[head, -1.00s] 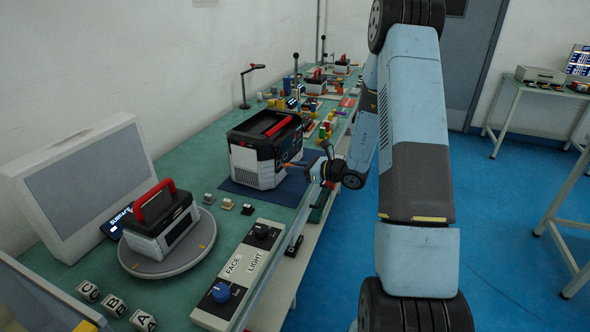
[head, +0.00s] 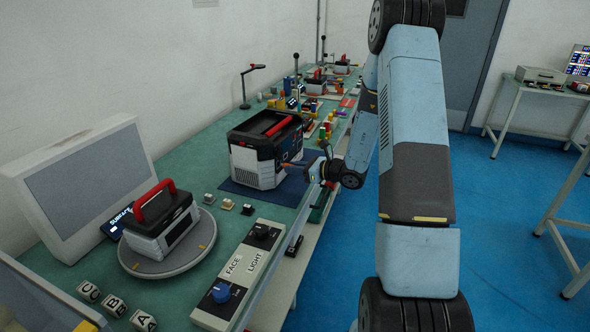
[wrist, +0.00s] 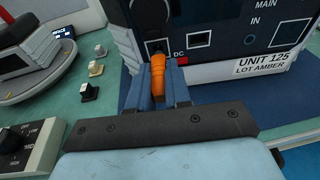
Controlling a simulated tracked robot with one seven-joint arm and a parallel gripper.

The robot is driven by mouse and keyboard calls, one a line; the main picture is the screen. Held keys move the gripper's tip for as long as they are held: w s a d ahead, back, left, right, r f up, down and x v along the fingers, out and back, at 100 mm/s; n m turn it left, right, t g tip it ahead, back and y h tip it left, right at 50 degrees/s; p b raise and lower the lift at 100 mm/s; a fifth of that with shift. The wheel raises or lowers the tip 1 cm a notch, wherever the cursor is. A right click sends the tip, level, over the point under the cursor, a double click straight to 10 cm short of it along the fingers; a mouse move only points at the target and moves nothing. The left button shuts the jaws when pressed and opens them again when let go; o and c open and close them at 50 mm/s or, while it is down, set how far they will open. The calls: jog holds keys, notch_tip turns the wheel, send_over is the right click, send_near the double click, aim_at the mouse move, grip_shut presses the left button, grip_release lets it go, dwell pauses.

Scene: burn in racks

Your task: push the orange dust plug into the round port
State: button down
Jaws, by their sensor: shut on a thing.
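The orange dust plug (wrist: 158,76) is between the two blue fingers of my gripper (wrist: 158,84), which is shut on it. The plug points away from me at the connector face of the white and dark unit (wrist: 218,71). A dark opening (wrist: 156,46) lies just beyond the plug's tip, left of the DC label. The plug hides part of it, so I cannot tell if it is round or if the tip touches it. In the head view, my gripper (head: 309,171) is at the right side of the unit (head: 262,147).
The unit stands on a dark blue mat (head: 289,188) near the bench's edge. A turntable (head: 190,258) with a smaller red-handled unit and a FACE/LIGHT control panel (head: 246,265) are nearer. Small blocks (wrist: 96,69) lie left of the mat.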

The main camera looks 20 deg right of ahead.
jog(key=shift+x, duration=1)
jog(key=c, duration=1)
grip_release()
jog(key=shift+r, duration=0.25)
